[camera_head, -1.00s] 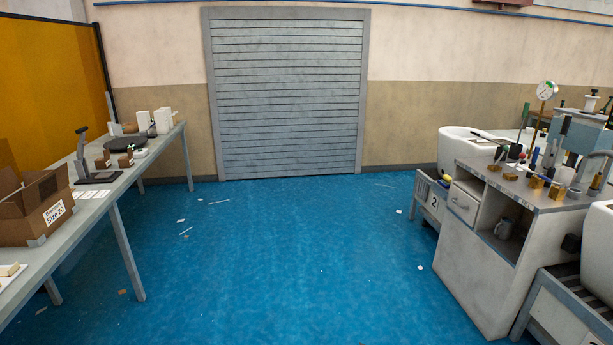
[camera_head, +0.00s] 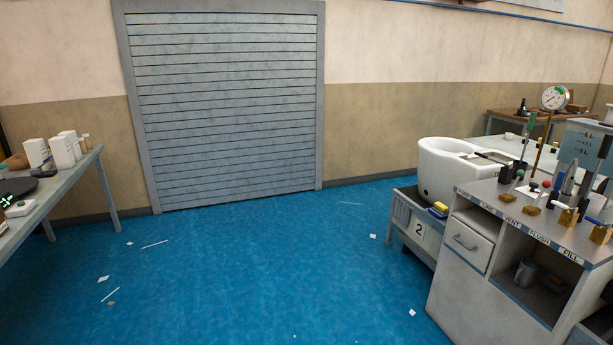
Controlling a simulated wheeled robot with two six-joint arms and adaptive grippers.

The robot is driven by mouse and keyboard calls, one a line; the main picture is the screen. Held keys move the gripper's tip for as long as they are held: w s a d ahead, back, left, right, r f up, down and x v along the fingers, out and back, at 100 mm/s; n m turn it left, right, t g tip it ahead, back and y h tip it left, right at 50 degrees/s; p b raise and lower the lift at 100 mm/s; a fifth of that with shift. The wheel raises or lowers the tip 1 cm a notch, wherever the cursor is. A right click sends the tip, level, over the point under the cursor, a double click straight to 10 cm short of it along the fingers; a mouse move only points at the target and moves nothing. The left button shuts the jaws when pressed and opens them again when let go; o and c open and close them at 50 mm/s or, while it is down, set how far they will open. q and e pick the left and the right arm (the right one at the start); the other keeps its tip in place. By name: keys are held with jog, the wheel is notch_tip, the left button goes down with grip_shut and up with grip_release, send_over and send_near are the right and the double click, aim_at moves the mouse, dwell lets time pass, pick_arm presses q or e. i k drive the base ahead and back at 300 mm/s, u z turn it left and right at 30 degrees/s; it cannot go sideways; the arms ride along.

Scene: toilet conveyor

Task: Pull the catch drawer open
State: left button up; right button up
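A small white drawer (camera_head: 468,243) with a grey handle is in the upper left of the white workstation cabinet (camera_head: 455,290) at the right. It looks shut, its front flush with the cabinet. I cannot tell from any label whether it is the catch drawer. Neither of my grippers shows in this view.
The cabinet top holds levers labelled with words such as VENT, FLUSH and FILL, and a dial gauge (camera_head: 555,97). An open shelf with a grey mug (camera_head: 525,272) is beside the drawer. A white toilet (camera_head: 446,172) sits on conveyor 2 (camera_head: 419,229). The blue floor (camera_head: 260,270) is mostly clear.

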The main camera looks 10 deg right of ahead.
aim_at(473, 246)
jog(key=z, duration=0.4)
jog(key=i, duration=1.2)
jog(key=z, duration=1.35)
jog(key=i, duration=1.1)
jog(key=z, duration=0.75)
